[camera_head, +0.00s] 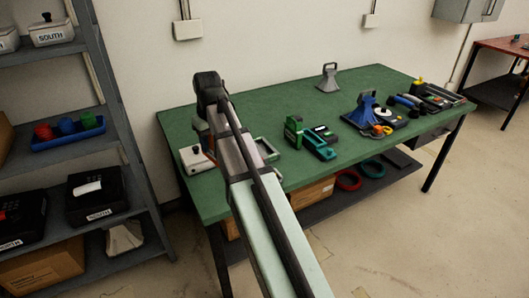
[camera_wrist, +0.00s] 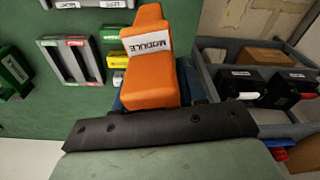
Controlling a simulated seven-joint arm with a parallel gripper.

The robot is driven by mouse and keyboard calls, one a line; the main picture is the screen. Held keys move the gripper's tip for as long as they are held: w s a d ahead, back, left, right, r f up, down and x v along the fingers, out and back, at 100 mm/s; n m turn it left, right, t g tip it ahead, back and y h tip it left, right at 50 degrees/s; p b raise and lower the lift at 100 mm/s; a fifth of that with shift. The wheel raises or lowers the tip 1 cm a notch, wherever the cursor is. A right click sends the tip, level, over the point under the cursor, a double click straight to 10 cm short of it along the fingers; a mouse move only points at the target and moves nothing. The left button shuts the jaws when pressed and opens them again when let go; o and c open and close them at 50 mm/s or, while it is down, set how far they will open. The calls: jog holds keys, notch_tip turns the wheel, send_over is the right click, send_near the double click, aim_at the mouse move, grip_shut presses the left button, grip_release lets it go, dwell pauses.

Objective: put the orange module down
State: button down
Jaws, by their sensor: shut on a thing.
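The orange module (camera_wrist: 150,75), a chunky block with a white "MODULE" label, fills the upper middle of the wrist view. My gripper (camera_wrist: 155,104) is shut on it; the fingertips are mostly hidden behind the module and the dark wrist bar. The module is over or near the green table (camera_wrist: 90,110); I cannot tell whether it touches the top. In the head view my arm covers the table's left part, and only a small orange patch (camera_head: 201,126) shows beside it.
A grey frame (camera_wrist: 58,73) with red and green end labels lies left of the module, near a yellow labelled item (camera_wrist: 117,60). A green device (camera_wrist: 13,70) is further left. Shelving (camera_head: 105,120) stands left of the table (camera_head: 250,103) in the head view. Phones and tools occupy its right.

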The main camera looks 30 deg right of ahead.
jog(key=shift+w+a, duration=0.1)
jog(key=shift+a, duration=0.8)
jog(key=w+d+f+m, duration=0.1)
jog(key=w+d, duration=0.3)
jog(key=d, duration=0.5)
jog(key=w+d+f+m, duration=0.15)
jog(key=w+d, duration=0.25)
jog(key=d, duration=0.6)
jog(key=w+d+f, duration=0.2)
jog(key=w+d, duration=0.2)
jog(key=d, duration=0.5)
notch_tip(320, 180, down, 9)
jog(key=shift+w+a+f, duration=0.1)
jog(key=shift+f, duration=0.05)
jog(key=shift+f, duration=0.15)
jog(key=c, duration=0.6)
grip_release()
jog(key=shift+c, duration=0.2)
